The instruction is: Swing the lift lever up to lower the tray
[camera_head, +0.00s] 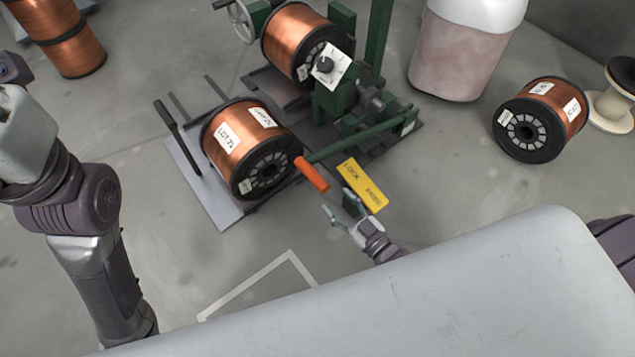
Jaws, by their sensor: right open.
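The lift lever (356,138) is a green bar that runs from the machine's base down to the left. It ends in an orange grip (312,174). The tray (215,202) is a grey plate near the floor with a copper spool (232,138) marked LOT 21 on it. My right gripper (338,205) is open and empty, just below and right of the orange grip and apart from it. My left arm comes in at the left edge; whether its gripper is open or shut does not show.
A yellow LOCK plate (362,186) lies just right of my right gripper. The green machine (345,95) carries another copper spool (290,45). A bin (461,55) and a loose spool (538,118) stand right. Floor is clear below the tray.

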